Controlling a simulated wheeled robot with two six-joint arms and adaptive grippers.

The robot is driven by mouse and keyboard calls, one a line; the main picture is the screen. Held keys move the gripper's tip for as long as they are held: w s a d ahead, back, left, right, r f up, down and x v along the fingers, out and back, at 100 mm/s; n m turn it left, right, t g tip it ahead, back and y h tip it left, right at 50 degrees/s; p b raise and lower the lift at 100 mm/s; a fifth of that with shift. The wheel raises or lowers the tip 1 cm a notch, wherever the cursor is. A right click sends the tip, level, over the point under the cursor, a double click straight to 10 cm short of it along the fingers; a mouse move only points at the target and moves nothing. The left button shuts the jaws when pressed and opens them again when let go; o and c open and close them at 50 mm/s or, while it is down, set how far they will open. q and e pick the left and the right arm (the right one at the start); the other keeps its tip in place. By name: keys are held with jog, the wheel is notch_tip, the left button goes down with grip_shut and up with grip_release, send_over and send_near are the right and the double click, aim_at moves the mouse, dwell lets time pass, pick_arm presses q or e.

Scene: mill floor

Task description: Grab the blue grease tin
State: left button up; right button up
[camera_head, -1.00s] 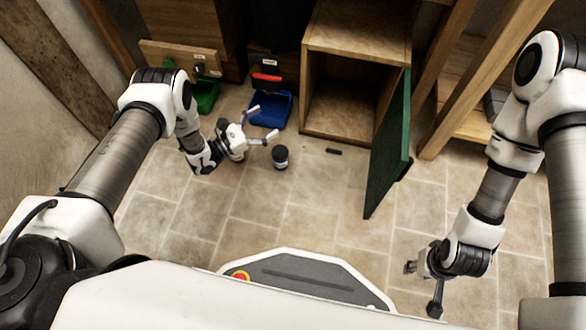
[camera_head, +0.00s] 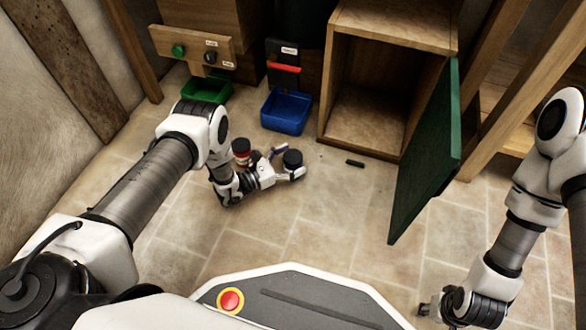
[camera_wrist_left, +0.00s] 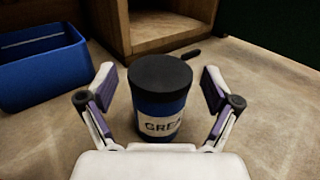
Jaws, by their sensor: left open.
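The blue grease tin (camera_head: 292,158) stands upright on the floor, its black lid facing up. In the left wrist view the tin (camera_wrist_left: 160,100) shows a white label reading "GREA". My left gripper (camera_head: 289,163) is open, low over the floor, with its fingers on either side of the tin. In the left wrist view the fingers (camera_wrist_left: 160,88) show gaps to the tin on both sides. My right gripper (camera_head: 432,309) is low at the bottom right, partly cut off, away from the tin; its jaws are unclear.
A red tin with a dark lid (camera_head: 241,148) stands just behind my left wrist. A blue bin (camera_head: 286,112) and a green bin (camera_head: 206,90) are behind. An open wooden cabinet (camera_head: 392,25) has a green door (camera_head: 428,155) swung out at right. A small dark piece (camera_head: 355,163) lies on the floor.

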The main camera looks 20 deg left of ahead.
pick_arm(q)
jog(key=shift+r, duration=0.1)
jog(key=c, duration=1.5)
jog(key=shift+o, duration=0.2)
